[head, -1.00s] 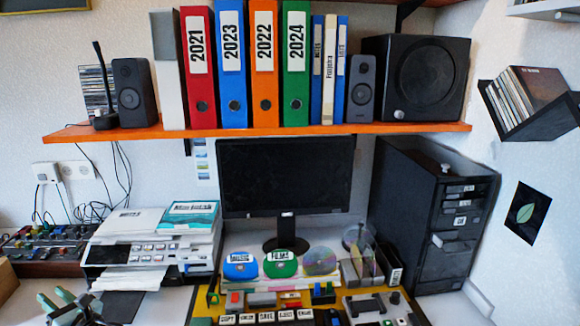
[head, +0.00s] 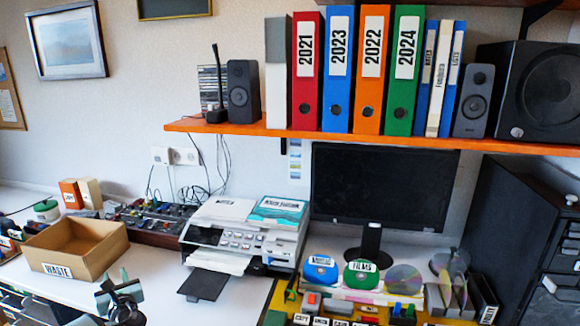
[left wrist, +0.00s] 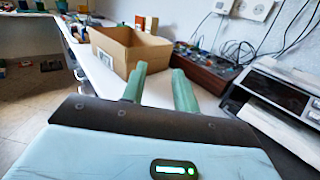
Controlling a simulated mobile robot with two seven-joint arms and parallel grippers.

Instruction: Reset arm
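My left gripper (head: 118,283) is low at the left of the head view, above the white desk between the waste box and the printer. In the left wrist view its two green fingers (left wrist: 159,88) stand apart with nothing between them. It touches no object that I can make out. My right gripper is not in view.
A cardboard box labelled WASTE (head: 98,263) stands on the desk left of my gripper. A printer (head: 246,240) is to the right. Discs marked MUSIC (head: 321,269) and FILMS (head: 361,273) lie near the monitor (head: 384,185). An orange shelf (head: 300,133) holds binders above.

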